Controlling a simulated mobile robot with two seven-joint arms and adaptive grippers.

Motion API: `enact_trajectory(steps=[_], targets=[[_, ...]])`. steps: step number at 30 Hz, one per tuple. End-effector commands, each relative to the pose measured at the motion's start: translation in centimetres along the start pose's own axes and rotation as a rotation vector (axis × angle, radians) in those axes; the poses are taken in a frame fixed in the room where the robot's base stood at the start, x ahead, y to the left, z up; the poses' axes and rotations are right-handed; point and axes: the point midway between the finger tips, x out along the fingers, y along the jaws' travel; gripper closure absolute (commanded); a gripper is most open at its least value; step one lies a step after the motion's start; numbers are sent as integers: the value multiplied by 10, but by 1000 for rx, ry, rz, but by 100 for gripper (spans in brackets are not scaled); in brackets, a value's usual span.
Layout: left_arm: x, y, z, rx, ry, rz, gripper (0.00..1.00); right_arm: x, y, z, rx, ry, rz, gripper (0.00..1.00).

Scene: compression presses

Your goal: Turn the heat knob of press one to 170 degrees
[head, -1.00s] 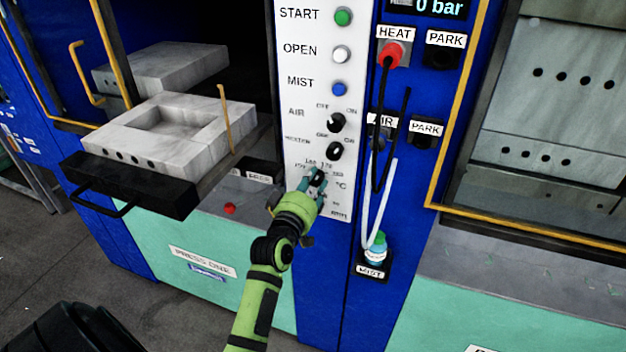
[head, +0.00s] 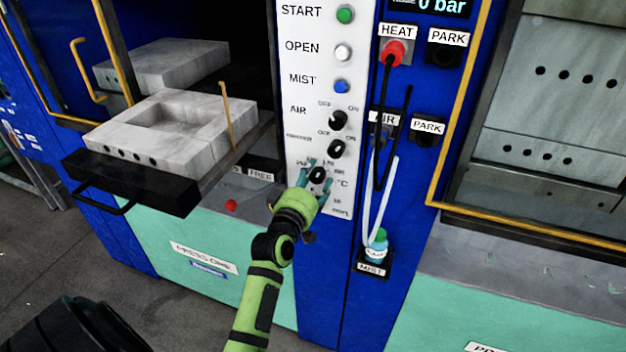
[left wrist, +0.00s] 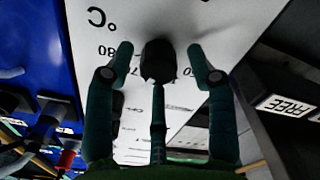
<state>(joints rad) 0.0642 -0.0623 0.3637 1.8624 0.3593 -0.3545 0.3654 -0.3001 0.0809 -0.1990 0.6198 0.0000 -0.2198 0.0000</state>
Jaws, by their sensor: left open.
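The heat knob (head: 318,175) of press one is a black dial low on the white control panel (head: 301,98), with a degree scale around it. In the left wrist view the knob (left wrist: 158,62) sits between the fingertips. My left gripper (head: 312,179) is open, its teal fingers on either side of the knob. In the left wrist view the gripper (left wrist: 165,62) shows clear gaps between its fingers and the knob. The knob's pointer and exact setting cannot be read. My right gripper does not show.
Above the knob are the heater switch (head: 337,149), the air switch (head: 338,119) and the mist button (head: 341,87). Cables hang from the red heat plug (head: 394,53) at right. A grey mould half (head: 170,125) sits on the pulled-out tray at left.

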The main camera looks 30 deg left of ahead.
Motion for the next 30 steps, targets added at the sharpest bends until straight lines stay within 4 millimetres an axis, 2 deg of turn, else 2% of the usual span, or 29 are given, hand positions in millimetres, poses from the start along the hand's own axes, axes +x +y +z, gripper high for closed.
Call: enact_trajectory(steps=[5, 15, 19, 24, 30], targets=[[-11, -1, 2, -1, -4, -2, 44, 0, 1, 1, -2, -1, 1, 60], [-80, -2, 1, 1, -3, -3, 44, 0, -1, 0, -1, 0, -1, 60], [-102, -2, 1, 0, -2, -3, 44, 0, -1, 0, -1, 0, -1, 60], [-117, 0, 0, -1, 0, 0, 44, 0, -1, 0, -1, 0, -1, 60], [-120, 0, 0, -1, 1, 1, 44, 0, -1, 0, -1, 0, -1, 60]])
